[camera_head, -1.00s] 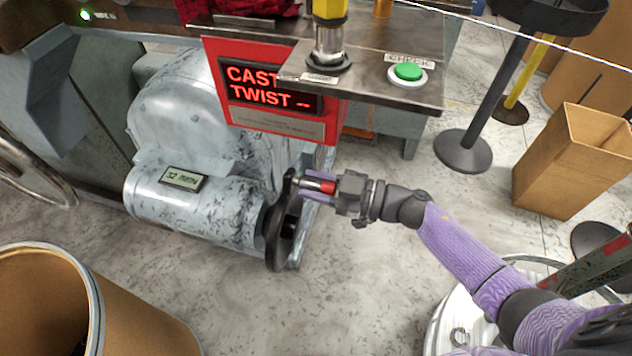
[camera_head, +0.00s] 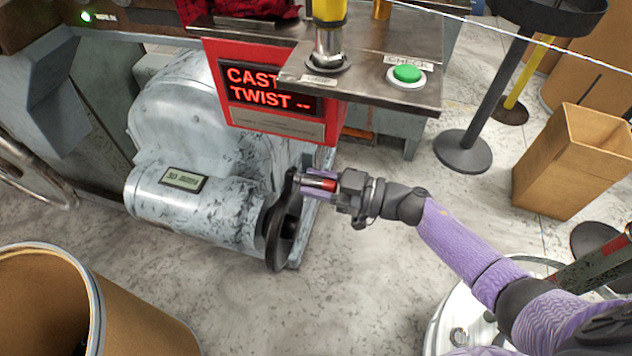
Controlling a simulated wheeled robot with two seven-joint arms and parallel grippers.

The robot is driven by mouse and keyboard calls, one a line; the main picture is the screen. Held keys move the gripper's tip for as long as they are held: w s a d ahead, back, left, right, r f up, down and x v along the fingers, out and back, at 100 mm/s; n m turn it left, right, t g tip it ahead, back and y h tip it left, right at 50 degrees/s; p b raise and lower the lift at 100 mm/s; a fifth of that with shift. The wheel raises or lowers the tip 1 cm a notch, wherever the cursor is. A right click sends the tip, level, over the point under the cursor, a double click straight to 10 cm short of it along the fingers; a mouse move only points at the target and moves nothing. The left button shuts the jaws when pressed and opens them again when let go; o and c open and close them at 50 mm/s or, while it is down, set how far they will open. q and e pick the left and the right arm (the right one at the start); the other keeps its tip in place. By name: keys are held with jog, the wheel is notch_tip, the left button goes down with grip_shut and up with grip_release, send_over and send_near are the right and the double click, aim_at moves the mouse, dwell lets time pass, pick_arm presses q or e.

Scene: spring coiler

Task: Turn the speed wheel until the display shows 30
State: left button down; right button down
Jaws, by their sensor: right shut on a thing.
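The speed wheel (camera_head: 283,228) is a dark handwheel at the right end of a grey, worn motor housing (camera_head: 200,212). A small grey-green display (camera_head: 184,180) on top of the housing appears to read 30, with smaller lettering after it that I cannot make out. My right gripper (camera_head: 316,184) is at the wheel's upper edge, shut on its handle, which shows a red part between the fingers. My left gripper is not in view.
A red sign (camera_head: 270,95) with lit lettering hangs above the wheel. A metal shelf (camera_head: 365,80) holds a green button (camera_head: 407,74) marked CHECK. A cardboard drum (camera_head: 150,325) stands at front left, a brown bin (camera_head: 570,165) at right. The floor below the wheel is clear.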

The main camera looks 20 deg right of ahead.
jog(key=shift+w+f, duration=0.1)
jog(key=shift+c, duration=2)
grip_release()
jog(key=shift+d, duration=0.2)
jog(key=p+v, duration=0.1)
jog(key=v, duration=0.8)
jog(key=shift+s+d, duration=0.25)
jog(key=shift+s, duration=0.05)
